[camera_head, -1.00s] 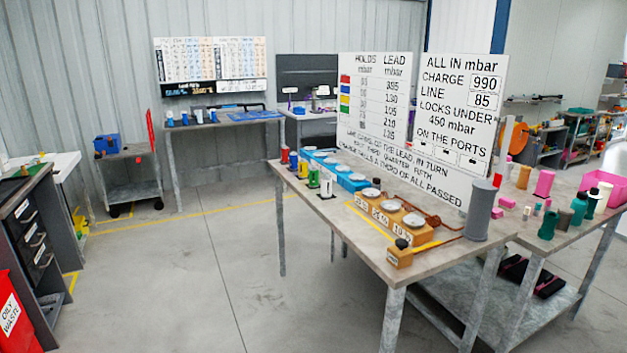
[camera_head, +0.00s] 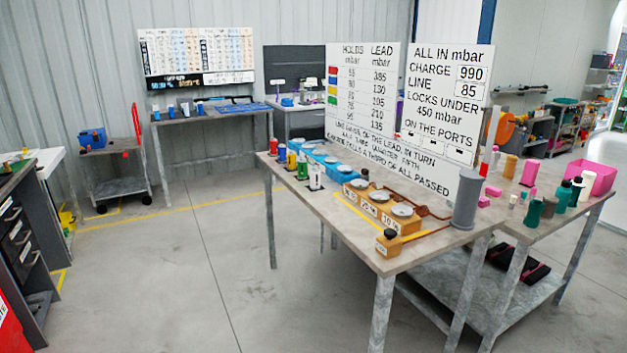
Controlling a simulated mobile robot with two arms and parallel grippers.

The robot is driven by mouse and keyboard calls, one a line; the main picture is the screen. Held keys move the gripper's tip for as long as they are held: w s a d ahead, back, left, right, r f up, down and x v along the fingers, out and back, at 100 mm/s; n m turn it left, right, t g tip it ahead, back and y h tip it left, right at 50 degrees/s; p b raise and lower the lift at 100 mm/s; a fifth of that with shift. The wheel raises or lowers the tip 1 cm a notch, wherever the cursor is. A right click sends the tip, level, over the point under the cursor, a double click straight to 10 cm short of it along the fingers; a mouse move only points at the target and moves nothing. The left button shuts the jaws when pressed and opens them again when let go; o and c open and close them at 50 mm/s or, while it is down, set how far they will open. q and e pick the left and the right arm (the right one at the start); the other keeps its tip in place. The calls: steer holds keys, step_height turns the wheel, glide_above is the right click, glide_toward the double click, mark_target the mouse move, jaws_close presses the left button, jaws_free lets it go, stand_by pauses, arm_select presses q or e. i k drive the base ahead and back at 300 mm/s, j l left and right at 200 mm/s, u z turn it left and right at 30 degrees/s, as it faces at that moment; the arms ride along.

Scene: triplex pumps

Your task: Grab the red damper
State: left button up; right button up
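A small red cylinder (camera_head: 273,146), which looks like the red damper, stands upright at the far left corner of the near workbench (camera_head: 345,218). Neither of my grippers is in view, and nothing is seen touching the red cylinder.
Blue blocks (camera_head: 345,172) and orange blocks with round pale tops (camera_head: 385,211) sit on the bench. Signboards (camera_head: 362,95) and a grey cylinder (camera_head: 465,200) stand behind. A trolley (camera_head: 118,185) stands at the left. The floor (camera_head: 200,270) left of the bench is clear.

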mark_target(273, 142)
steer(key=i+j+z, duration=0.1)
steer(key=z, duration=0.6)
steer(key=i+j+z, duration=0.25)
steer(key=j, duration=0.2)
steer(key=j+z, duration=0.3)
steer(key=j, duration=0.2)
steer(key=i+j+z, duration=0.1)
steer(key=j+z, duration=0.15)
steer(key=j, duration=0.25)
